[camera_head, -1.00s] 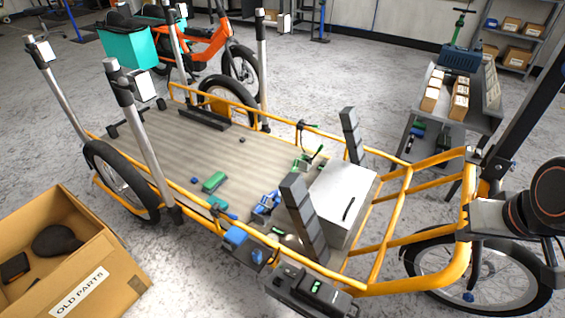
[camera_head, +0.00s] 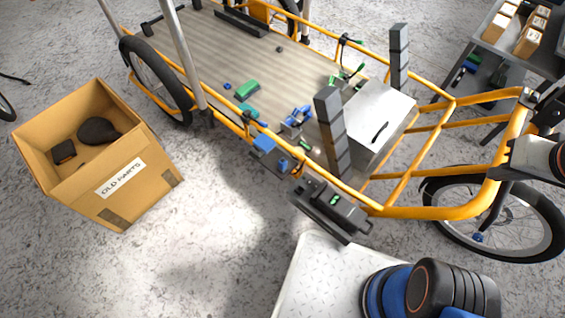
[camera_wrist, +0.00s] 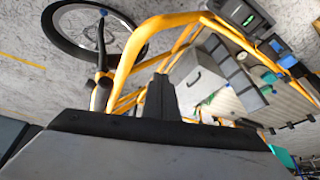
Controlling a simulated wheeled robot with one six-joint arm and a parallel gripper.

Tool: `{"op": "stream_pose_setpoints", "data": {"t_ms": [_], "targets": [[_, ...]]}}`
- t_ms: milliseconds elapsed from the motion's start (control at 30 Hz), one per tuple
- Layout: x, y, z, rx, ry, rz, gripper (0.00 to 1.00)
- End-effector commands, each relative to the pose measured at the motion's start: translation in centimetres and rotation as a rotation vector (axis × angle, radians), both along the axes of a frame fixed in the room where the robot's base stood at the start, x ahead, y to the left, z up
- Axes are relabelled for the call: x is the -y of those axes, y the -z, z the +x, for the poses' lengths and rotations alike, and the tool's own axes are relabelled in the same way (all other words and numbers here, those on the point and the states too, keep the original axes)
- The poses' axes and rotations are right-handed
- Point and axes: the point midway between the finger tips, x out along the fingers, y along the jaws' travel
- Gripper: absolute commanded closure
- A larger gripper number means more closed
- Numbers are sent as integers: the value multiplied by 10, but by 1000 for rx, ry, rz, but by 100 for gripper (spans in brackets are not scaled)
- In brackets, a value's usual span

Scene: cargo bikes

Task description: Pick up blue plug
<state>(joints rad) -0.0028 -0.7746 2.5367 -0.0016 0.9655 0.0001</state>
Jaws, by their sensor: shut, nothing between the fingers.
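Several small blue things lie on and beside the orange cargo bike, and I cannot tell for sure which is the plug. A small blue piece (camera_head: 283,165) sits at the bike's near rail, beside a blue block (camera_head: 263,143). A blue clamp-like part (camera_head: 296,118) and a small blue round piece (camera_head: 227,86) lie on the wooden deck. My gripper (camera_wrist: 158,92) shows in the wrist view as a dark narrow shape, shut and empty. It is apart from the blue things, which show small at the upper right there.
A cardboard box marked OLD PARTS (camera_head: 75,170) stands on the floor at left. A silver case (camera_head: 378,128) and dark posts stand at the deck's right end. A black device with a green display (camera_head: 333,204) sits on the near rail. A shelf cart (camera_head: 500,65) is at upper right.

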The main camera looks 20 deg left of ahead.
Motion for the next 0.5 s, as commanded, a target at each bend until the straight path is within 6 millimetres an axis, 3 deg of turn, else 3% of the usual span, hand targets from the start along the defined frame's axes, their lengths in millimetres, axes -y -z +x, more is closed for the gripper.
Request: {"op": "stream_pose_setpoints", "data": {"t_ms": [433, 500], "targets": [[0, 0, 0, 0, 0, 0, 100], [0, 0, 0, -1, -1, 0, 86]]}}
